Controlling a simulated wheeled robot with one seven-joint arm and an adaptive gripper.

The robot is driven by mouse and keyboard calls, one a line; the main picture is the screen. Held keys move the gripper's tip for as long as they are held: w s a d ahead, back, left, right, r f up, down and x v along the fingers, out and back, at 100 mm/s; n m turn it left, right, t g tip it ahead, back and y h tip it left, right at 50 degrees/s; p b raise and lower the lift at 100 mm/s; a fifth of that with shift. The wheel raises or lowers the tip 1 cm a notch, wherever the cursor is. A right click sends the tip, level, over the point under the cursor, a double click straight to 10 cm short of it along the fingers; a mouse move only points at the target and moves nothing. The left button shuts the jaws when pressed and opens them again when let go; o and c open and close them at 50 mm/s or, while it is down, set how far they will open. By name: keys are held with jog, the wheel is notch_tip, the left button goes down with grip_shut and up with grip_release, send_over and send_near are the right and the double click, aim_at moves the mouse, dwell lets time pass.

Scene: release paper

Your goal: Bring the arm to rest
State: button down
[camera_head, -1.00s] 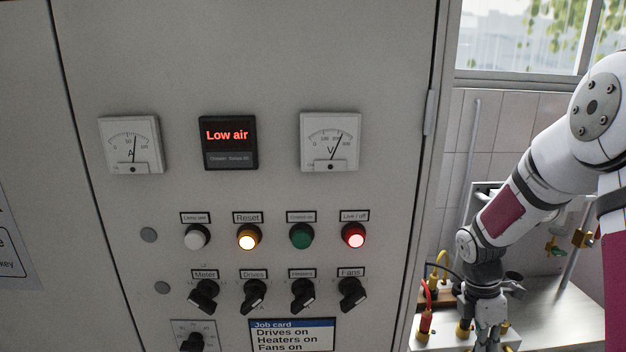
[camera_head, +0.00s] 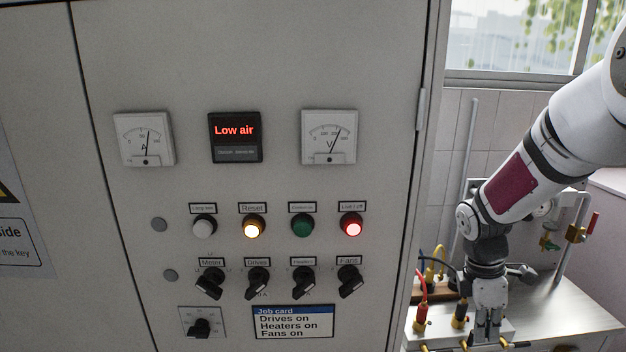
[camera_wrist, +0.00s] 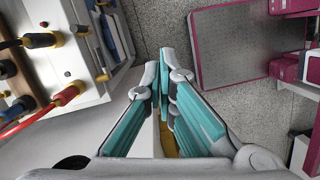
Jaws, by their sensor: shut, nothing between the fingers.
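My gripper (camera_head: 487,328) hangs pointing down at the lower right of the head view, right of the grey control cabinet (camera_head: 270,60) and in front of the bench (camera_head: 570,305). In the wrist view my gripper (camera_wrist: 163,92) shows its teal-padded fingers closed together at the tips, with nothing held. My arm comes down from the upper right, bent at the wrist. The fingertips are partly lost against the fittings behind them in the head view.
The cabinet's display (camera_head: 235,137) reads "Low air". The Reset lamp (camera_head: 253,228) glows amber and the red lamp (camera_head: 352,227) is lit. Red and yellow plugs with cables (camera_head: 421,312) stand close left of my gripper. Taps (camera_head: 576,233) are at the right.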

jog(key=s+a+r+m+t, duration=0.2)
jog(key=s+a+r+m, duration=0.2)
jog(key=r, duration=0.3)
jog(key=s+a+r+m+t, duration=0.1)
jog(key=s+a+r+m, duration=0.25)
jog(key=r, duration=0.35)
jog(key=s+a+r+m+t+y, duration=0.1)
jog(key=s+a+r+m, duration=0.1)
jog(key=s+a+m, duration=0.1)
jog(key=s+a+r+m+t+y, duration=0.1)
jog(key=s+a+r+m+t, duration=0.1)
jog(key=s+m, duration=0.3)
jog(key=s+a+r, duration=0.1)
jog(key=s, duration=0.2)
jog(key=shift+s+a, duration=0.2)
jog(key=c, duration=2.3)
grip_release()
